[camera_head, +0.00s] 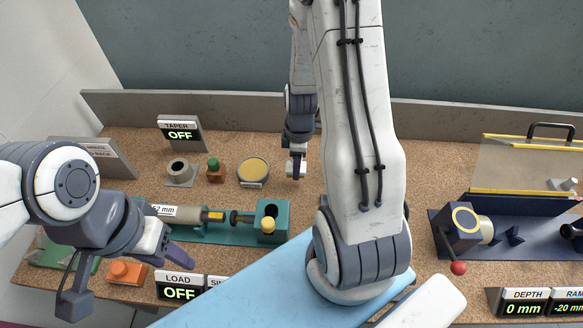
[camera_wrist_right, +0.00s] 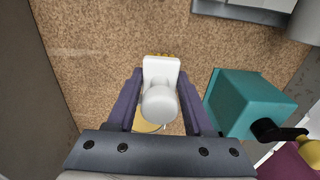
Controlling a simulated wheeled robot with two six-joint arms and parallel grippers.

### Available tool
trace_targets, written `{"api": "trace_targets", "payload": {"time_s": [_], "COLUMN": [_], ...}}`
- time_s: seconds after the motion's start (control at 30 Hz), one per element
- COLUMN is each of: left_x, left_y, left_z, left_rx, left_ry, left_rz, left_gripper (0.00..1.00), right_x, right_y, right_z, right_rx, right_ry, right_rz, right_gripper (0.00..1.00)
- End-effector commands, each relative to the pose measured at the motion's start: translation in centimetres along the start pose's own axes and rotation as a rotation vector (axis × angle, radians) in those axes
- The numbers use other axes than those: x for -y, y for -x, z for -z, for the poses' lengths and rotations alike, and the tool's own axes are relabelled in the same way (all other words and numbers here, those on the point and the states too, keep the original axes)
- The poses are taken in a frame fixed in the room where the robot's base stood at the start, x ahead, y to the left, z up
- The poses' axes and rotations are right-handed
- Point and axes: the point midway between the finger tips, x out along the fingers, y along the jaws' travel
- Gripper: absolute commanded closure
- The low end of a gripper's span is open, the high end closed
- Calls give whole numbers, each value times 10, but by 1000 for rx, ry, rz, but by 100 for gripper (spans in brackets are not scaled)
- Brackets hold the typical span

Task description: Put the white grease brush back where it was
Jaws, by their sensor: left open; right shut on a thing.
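The white grease brush (camera_wrist_right: 160,98) is between the purple fingers of my right gripper (camera_wrist_right: 160,103) in the right wrist view, with a little yellow at its far edge. In the head view my right gripper (camera_head: 296,166) is shut on it, over the back middle of the bench, right of a round yellow-topped tin (camera_head: 254,170). Part of the tin (camera_wrist_right: 150,127) shows beneath the brush in the wrist view. Whether the brush touches anything below is unclear. My left gripper (camera_head: 172,250) is open and empty above the bench's front left.
A teal fixture (camera_head: 271,217) with a yellow knob stands in front of the tin. A green-capped bottle (camera_head: 215,171), a grey ring-shaped part (camera_head: 179,171) and the TAPER display (camera_head: 180,133) are left. A blue machine (camera_head: 463,225) is right. My right arm hides the bench's middle.

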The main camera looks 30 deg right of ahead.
Motion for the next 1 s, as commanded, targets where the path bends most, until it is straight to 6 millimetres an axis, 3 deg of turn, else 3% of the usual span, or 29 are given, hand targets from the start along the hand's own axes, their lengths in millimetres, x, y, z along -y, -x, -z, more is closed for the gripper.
{"api": "trace_targets", "payload": {"time_s": [0.17, 0.5, 0.97, 1.0], "left_x": [0, 0, 0, 0], "left_y": [5, 7, 0, 3], "left_z": [0, 0, 0, 0], "left_rx": [0, 0, 0, 0], "left_ry": [0, 0, 0, 0], "left_rz": [0, 0, 0, 0], "left_gripper": [50, 50, 50, 50], "right_x": [-12, -13, -14, -14], "right_y": [-10, -50, -57, -55], "right_z": [14, 13, 13, 13], "right_rx": [0, 0, 0, 0], "right_ry": [1, -1, 0, -1], "right_rz": [0, 2, 0, 0], "right_gripper": [100, 100, 100, 33]}}
